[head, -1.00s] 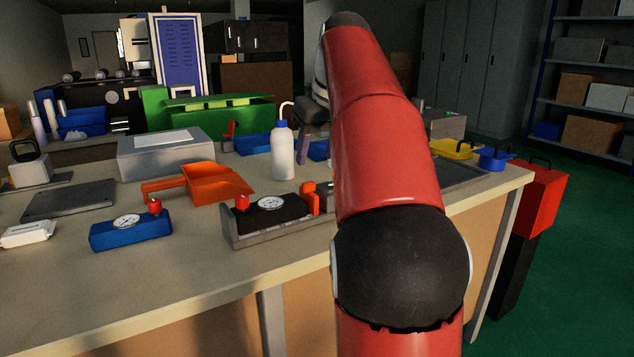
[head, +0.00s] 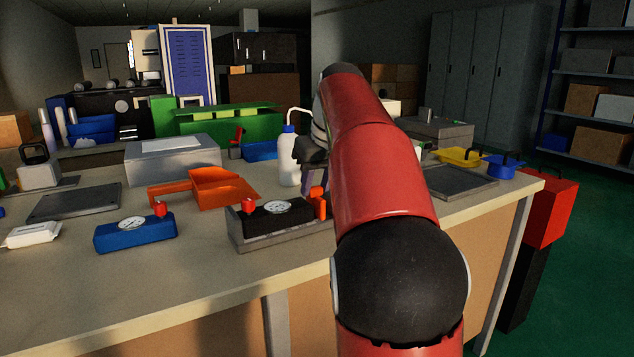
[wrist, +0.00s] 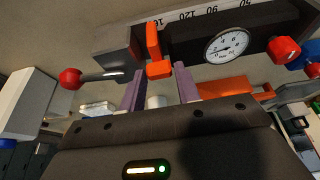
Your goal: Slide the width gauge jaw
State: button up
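The width gauge is a grey rail (head: 256,245) with a black body (head: 266,215), a white dial (head: 278,207), a red knob (head: 248,205) and an orange jaw tab (head: 319,204). The arm hides its right end. In the wrist view the dial (wrist: 226,46), the number scale (wrist: 208,14) and the orange tab (wrist: 153,42) show close up. My gripper (wrist: 160,70) is open, with its two purple fingers apart. The tab's lower orange end shows between the fingertips; I cannot tell whether they touch it. In the head view the gripper is partly hidden by the arm, just above the tab.
A white bottle (head: 288,160) stands close behind my gripper. A blue dial block (head: 135,233) and an orange tray (head: 212,187) lie left of the gauge. A red-ball lever (wrist: 70,78) shows left of the fingers in the wrist view. The bench front (head: 190,285) is clear.

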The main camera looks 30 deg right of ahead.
grip_shut()
jog(key=shift+a+r+p, duration=0.15)
jog(key=shift+a+p, duration=0.1)
jog(key=shift+p, duration=0.15)
jog(key=shift+a, duration=0.15)
jog(key=shift+o, duration=2.2)
grip_release()
jog(key=p+v, duration=0.2)
jog(key=v, duration=0.5)
jog(key=shift+s+r, duration=0.2)
jog(key=shift+r, duration=0.05)
jog(key=shift+s+f, duration=0.1)
